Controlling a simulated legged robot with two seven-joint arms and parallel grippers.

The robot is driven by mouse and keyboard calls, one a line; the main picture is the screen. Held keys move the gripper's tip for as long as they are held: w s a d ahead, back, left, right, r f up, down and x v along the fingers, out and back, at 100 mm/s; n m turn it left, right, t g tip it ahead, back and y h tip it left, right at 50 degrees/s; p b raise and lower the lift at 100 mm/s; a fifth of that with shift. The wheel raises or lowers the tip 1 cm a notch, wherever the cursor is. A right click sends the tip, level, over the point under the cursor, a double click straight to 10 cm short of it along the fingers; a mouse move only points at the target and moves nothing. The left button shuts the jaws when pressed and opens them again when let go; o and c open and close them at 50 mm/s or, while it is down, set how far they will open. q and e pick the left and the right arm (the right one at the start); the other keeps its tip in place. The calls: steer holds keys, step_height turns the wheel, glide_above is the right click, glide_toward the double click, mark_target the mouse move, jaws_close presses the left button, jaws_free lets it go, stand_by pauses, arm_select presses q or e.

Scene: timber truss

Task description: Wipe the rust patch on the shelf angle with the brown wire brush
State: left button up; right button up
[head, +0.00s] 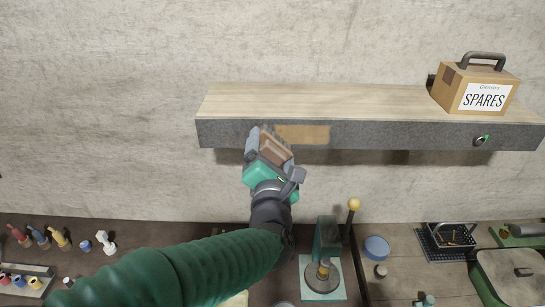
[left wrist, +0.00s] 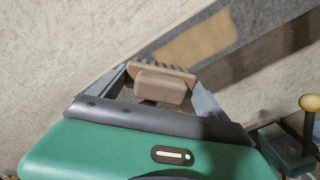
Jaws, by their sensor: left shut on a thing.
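The rust patch (head: 304,134) is a tan-orange area on the grey front face of the shelf angle (head: 400,135). It also shows in the left wrist view (left wrist: 195,48), just beyond the brush. My left gripper (head: 267,143) is shut on the brown wire brush (head: 276,148), at the left end of the patch. I cannot tell whether the bristles touch the face. My right gripper is not in view.
Below, the bench holds a green press-like tool with a yellow-knobbed lever (head: 354,205), a blue round dish (head: 376,247) and several coloured bottles at left. The wall around the shelf is bare.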

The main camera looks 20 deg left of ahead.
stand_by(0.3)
arm_select(q)
steer(key=shift+b+x, duration=0.4)
steer(key=shift+x, duration=0.4)
stand_by(0.3)
